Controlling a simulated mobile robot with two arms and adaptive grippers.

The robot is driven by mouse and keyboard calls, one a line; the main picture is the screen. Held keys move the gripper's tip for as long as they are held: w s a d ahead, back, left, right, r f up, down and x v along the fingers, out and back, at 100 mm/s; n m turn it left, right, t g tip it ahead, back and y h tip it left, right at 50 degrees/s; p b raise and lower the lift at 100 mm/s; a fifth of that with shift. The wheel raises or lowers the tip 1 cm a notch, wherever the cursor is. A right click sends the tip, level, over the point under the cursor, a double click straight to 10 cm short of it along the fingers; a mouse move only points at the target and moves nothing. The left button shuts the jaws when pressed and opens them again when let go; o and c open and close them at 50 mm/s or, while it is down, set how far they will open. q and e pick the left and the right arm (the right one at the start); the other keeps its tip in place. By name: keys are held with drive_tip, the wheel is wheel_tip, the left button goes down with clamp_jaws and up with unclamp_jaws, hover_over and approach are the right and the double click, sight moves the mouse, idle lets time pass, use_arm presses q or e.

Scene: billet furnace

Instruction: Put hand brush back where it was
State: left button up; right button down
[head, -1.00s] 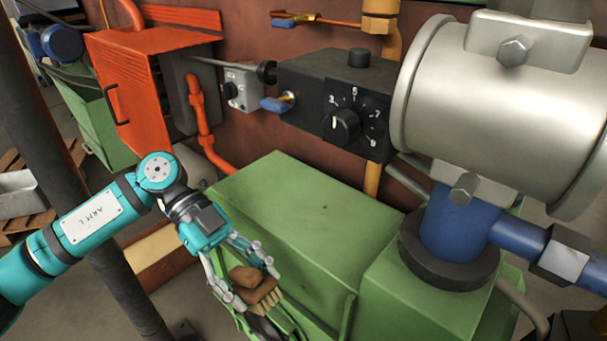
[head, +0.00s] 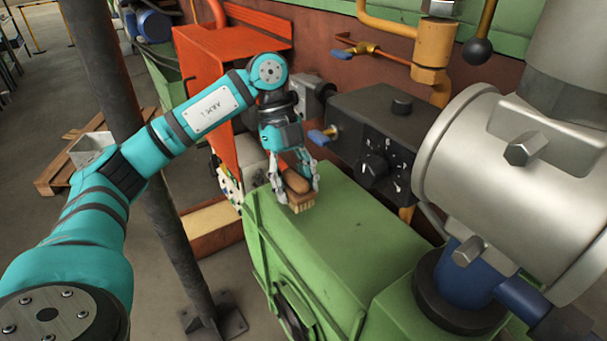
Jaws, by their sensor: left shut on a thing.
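The hand brush (head: 297,184) has a brown wooden body and pale bristles that point down. My left gripper (head: 294,186) is shut on it, with one finger on each side. The brush is at the far left part of the green housing's top (head: 345,235); I cannot tell whether the bristles touch the surface. My right gripper is not in view.
A black control box (head: 372,135) with a dial and a blue-handled valve (head: 322,136) stand behind the green top. A large silver cylinder (head: 500,165) fills the right. A dark post (head: 150,160) stands left, behind my arm. The green top's middle is clear.

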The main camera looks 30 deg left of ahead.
use_arm(q)
drive_tip(key=w, duration=0.1)
drive_tip(key=w+a+p, duration=0.1)
drive_tip(key=w, duration=0.2)
drive_tip(key=shift+w+a+f, duration=0.1)
drive_tip(key=shift+w+a, duration=0.3)
drive_tip(key=shift+w+a+f, duration=0.15)
drive_tip(key=shift+w+f, duration=0.05)
drive_tip(key=shift+w, duration=0.15)
wheel_tip(320, 180, down, 3)
drive_tip(key=shift+s+r+p, duration=0.1)
drive_tip(key=shift+r+p, duration=0.05)
drive_tip(key=shift+p, duration=0.8)
drive_tip(key=shift+f, duration=0.4)
drive_tip(key=o, duration=1.1)
